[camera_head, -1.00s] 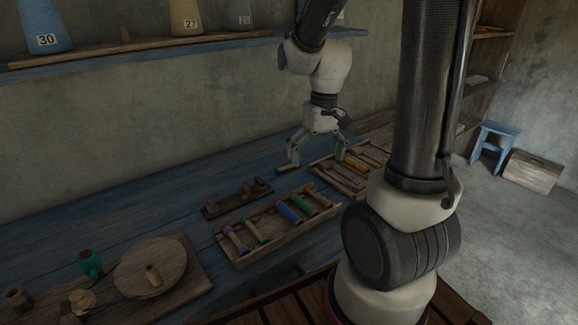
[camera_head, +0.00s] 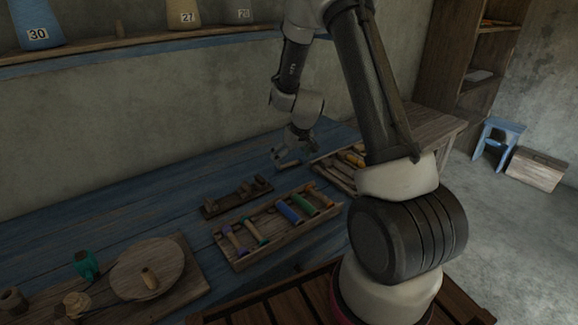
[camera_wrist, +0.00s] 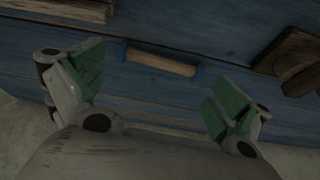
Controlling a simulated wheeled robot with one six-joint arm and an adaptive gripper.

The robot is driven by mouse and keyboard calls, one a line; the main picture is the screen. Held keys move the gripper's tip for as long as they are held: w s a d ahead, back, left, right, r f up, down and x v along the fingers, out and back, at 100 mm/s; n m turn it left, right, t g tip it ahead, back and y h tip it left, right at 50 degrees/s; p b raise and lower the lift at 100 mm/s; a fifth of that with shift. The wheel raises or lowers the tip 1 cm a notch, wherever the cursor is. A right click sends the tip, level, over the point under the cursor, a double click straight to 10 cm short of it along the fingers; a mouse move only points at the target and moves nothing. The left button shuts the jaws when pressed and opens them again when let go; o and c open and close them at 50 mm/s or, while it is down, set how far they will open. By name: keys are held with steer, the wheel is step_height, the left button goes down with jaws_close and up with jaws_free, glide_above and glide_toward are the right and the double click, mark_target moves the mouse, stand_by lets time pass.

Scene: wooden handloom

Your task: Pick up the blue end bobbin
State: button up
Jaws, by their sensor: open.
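The blue end bobbin (camera_wrist: 160,62) is a light wooden rod with blue ends, lying on its side on the blue table. In the head view the bobbin (camera_head: 288,164) lies behind the trays, close to my gripper (camera_head: 291,154). In the wrist view my gripper (camera_wrist: 156,84) is open and empty, its green-padded fingers wide apart. The bobbin lies ahead of and between the fingers in that picture, and no finger appears to touch it. The height of the fingers above it is hard to tell.
A wooden tray of colored bobbins (camera_head: 240,262) stands in front, with a second tray (camera_head: 325,173) to the right. A small peg rack (camera_head: 215,208) lies left of my gripper. A round wooden disc (camera_head: 128,277) and green cup (camera_head: 86,263) are far left. Bare table lies behind.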

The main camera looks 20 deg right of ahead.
mark_target(289, 165)
steer(key=shift+x, duration=1.25)
steer(key=c, duration=0.4)
steer(key=shift+c, duration=0.2)
